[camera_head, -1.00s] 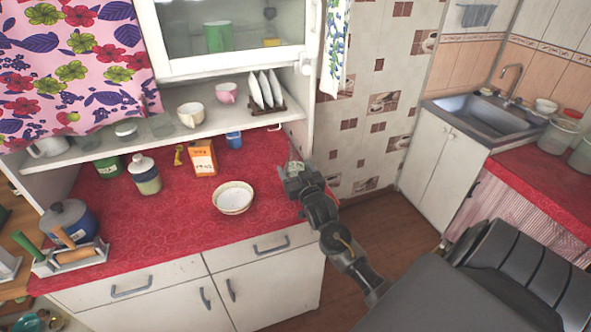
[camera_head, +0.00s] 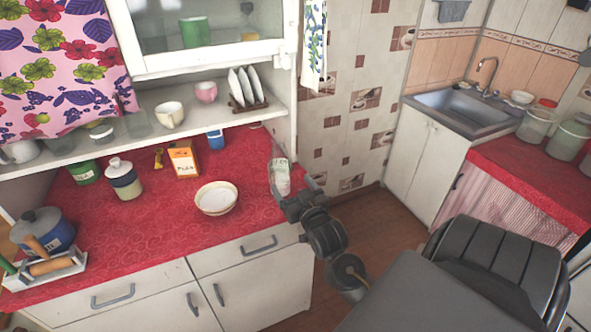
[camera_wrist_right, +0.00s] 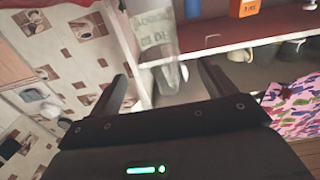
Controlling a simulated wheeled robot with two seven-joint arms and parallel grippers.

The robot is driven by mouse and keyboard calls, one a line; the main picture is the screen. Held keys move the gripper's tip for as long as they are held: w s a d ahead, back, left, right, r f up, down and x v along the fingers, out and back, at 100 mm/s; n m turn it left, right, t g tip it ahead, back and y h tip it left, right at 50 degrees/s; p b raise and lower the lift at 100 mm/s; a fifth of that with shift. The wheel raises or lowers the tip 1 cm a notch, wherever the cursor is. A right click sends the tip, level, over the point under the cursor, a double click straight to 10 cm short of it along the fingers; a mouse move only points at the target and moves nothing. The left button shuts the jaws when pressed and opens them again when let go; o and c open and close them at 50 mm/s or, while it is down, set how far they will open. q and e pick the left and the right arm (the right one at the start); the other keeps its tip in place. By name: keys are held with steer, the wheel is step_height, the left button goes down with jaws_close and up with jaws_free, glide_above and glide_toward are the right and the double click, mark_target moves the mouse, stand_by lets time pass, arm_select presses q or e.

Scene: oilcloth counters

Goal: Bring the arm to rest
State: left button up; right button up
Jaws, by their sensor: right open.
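My right gripper (camera_head: 296,190) is at the right end of the red counter (camera_head: 150,215), with its fingers apart and nothing held between them. A pale glass jar with a printed label (camera_head: 281,178) stands upright on the counter just beyond the fingers. In the right wrist view the jar (camera_wrist_right: 155,32) shows ahead of the open gripper (camera_wrist_right: 165,78), and its lower end appears blurred between the fingers' directions. Whether a finger touches the jar is hard to tell. My left gripper is not in view.
A cream bowl (camera_head: 216,198), an orange box (camera_head: 184,160), a blue cup (camera_head: 215,140) and a lidded jar (camera_head: 124,180) stand on the counter. A shelf (camera_head: 190,121) with cups and plates hangs above. A sink (camera_head: 462,108) is at the far right. Floor space lies right of the cabinet.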

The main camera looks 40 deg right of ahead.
steer(key=shift+v, duration=0.8)
steer(key=s+a+f+n+g+y, duration=0.35)
steer(key=s+a+f+g, duration=0.25)
steer(key=s+a+f, duration=0.45)
steer(key=s+a+f+n+g+y, duration=0.1)
steer(key=s+a+f+g, duration=0.25)
steer(key=s, duration=0.35)
steer(key=s+a+f+n+g+y, duration=0.1)
steer(key=s+a+f+g+y, duration=0.2)
steer(key=s, duration=0.4)
step_height(320, 180, down, 29)
steer(key=g+h+b, duration=0.2)
steer(key=s+d+f+g+b, duration=0.1)
steer(key=s+d+f, duration=0.1)
steer(key=s+f, duration=1.4)
steer(key=shift+s+d+f+n, duration=0.3)
steer(key=shift+s+d+n, duration=0.05)
steer(key=shift+s+d, duration=0.1)
